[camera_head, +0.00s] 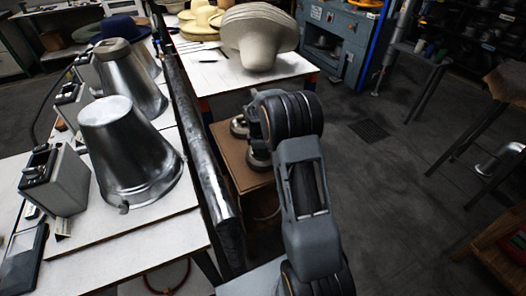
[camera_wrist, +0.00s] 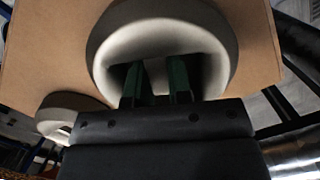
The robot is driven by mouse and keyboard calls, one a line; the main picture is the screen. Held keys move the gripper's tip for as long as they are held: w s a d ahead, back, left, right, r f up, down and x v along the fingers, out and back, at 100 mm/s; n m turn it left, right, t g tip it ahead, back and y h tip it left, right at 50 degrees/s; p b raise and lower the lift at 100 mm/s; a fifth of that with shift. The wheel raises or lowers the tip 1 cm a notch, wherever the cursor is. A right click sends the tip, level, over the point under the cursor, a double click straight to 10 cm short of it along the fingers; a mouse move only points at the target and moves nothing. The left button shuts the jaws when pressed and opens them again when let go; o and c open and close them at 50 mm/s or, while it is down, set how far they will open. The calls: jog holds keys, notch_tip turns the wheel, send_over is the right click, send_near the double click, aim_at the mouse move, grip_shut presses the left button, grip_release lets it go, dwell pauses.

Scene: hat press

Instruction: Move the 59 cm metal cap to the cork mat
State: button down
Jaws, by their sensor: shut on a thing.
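A round, pale metal cap (camera_wrist: 205,45) fills the top middle of the wrist view, over a flat brown board. My gripper (camera_wrist: 157,72) has its two green fingers at the cap's dark inner part and is shut on it. A second, similar cap (camera_wrist: 62,108) shows at the left of that view. In the head view one cap (camera_head: 258,162) shows partly beside my arm and another cap (camera_head: 238,127) behind it; my gripper is hidden there. The brown board (camera_head: 243,177) could be the cork mat. I cannot read size marks or tell whether the held cap touches the board.
A dark metal bar (camera_head: 205,150) runs along the left bench's edge, close to my arm. Large metal hat cones (camera_head: 125,150) and a grey box (camera_head: 55,180) stand on that bench. A table with pale hats (camera_head: 259,40) is behind. Floor right of my arm is mostly clear.

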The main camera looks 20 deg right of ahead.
dwell(0.4)
jog(key=c, duration=1)
grip_release()
jog(key=shift+o, duration=0.2)
jog(key=shift+f, duration=0.1)
jog(key=shift+w+a+r+p, duration=0.1)
jog(key=shift+a+r+p, duration=0.05)
jog(key=shift+r+p, duration=1.55)
jog(key=shift+w+a+r+p, duration=0.15)
jog(key=shift+r+p, duration=1.05)
jog(key=shift+r, duration=0.95)
jog(key=shift+s, duration=0.1)
